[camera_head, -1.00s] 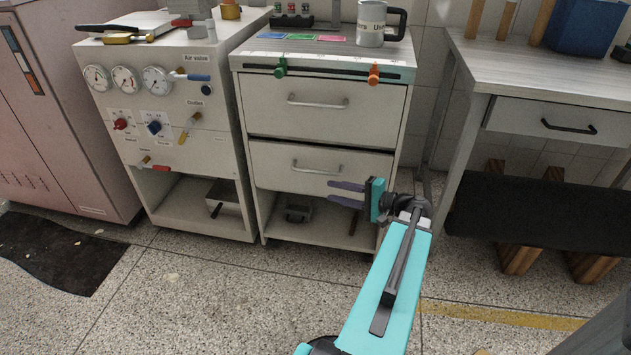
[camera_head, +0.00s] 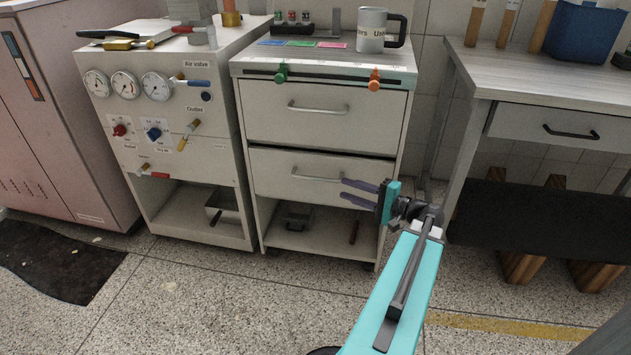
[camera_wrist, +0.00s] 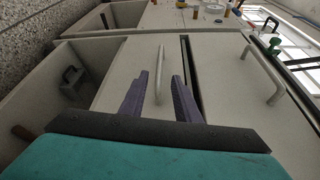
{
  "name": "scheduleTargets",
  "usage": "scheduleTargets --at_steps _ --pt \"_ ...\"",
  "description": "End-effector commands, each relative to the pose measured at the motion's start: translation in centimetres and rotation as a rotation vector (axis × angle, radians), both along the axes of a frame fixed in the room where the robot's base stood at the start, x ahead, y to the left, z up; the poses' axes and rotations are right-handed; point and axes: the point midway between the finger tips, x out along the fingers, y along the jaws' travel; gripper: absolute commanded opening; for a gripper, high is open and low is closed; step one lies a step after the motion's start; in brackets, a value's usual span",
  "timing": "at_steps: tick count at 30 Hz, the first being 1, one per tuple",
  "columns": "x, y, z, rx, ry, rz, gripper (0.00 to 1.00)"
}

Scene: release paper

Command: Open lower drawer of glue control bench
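The glue control bench (camera_head: 246,100) stands in the middle of the head view, with a green and an orange knob on its front edge. Its lower drawer (camera_head: 275,168) looks shut or nearly so, and has a grey bar handle (camera_head: 316,178). The upper drawer (camera_head: 275,125) above it has its own handle (camera_head: 318,109). My gripper (camera_head: 343,190) is open, its purple fingers pointing at the lower drawer just right of the handle. In the wrist view the lower handle (camera_wrist: 160,75) lies ahead between the lines of the two fingers (camera_wrist: 159,92); no contact shows.
An open shelf (camera_head: 325,235) under the drawers holds a grey box (camera_head: 296,216). A gauge cabinet (camera_head: 150,140) stands on the left. A table (camera_head: 560,75) with a drawer stands on the right. A mug (camera_head: 371,32) is on the bench top.

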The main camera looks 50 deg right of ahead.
Motion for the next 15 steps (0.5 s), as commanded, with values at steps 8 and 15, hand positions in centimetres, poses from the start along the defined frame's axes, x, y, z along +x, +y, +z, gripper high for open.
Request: scheduleTargets --at_steps 8,15 --pt "3.2 0.6 -0.4 0.0 0.0 0.002 0.29" --pt "6.2 1.1 -0.7 -0.001 0.0 0.002 0.29"
